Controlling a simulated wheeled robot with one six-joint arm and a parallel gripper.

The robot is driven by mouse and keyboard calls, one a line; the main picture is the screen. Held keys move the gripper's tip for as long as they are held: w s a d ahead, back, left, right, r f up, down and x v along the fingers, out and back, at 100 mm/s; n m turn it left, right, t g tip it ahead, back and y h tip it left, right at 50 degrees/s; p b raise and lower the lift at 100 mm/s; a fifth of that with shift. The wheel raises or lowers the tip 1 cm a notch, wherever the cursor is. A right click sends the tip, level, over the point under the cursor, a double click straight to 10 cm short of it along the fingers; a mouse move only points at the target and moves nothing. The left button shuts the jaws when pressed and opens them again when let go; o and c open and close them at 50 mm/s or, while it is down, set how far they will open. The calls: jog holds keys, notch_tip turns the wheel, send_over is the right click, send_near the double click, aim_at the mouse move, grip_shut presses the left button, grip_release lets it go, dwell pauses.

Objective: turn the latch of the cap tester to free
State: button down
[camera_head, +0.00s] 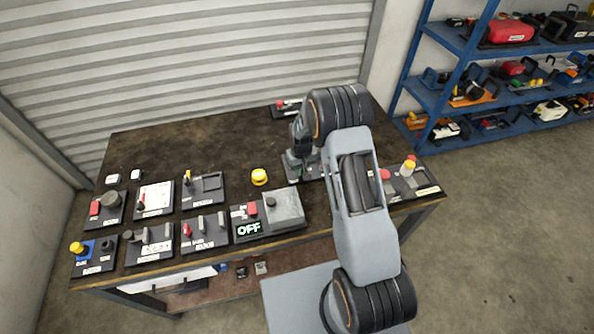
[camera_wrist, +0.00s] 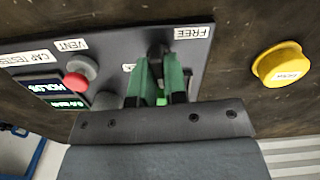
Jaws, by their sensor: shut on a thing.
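In the head view, my gripper (camera_head: 299,155) is down at the panel, and my arm hides most of the tester.
A box with an OFF display (camera_head: 249,229) and several other panels fill the table's left and front. A panel with red and yellow knobs (camera_head: 420,188) is at right.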

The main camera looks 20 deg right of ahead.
jog(key=n+b, duration=0.1)
jog(key=n, duration=0.1)
jog(key=n+b, duration=0.2)
jog(key=shift+d+f, duration=0.15)
jog(key=shift+d, duration=0.15)
jog(key=n+b, duration=0.2)
jog(key=n, duration=0.2)
jog(key=shift+s+a+n, duration=0.1)
jog(key=shift+n, duration=0.3)
jog(key=n+b, duration=0.2)
jog(key=n, duration=0.2)
jog(key=shift+s+r+n+b, duration=0.15)
jog(key=shift+n+b, duration=0.1)
jog(key=shift+n, duration=0.75)
jog(key=shift+w+r+n+b, duration=0.1)
jog(key=shift+n+b, duration=0.15)
jog(key=shift+n, duration=0.75)
jog(key=c, duration=1.3)
grip_release()
jog(key=shift+o, duration=0.7)
jog(key=shift+a, duration=0.15)
jog(key=shift+s, duration=0.1)
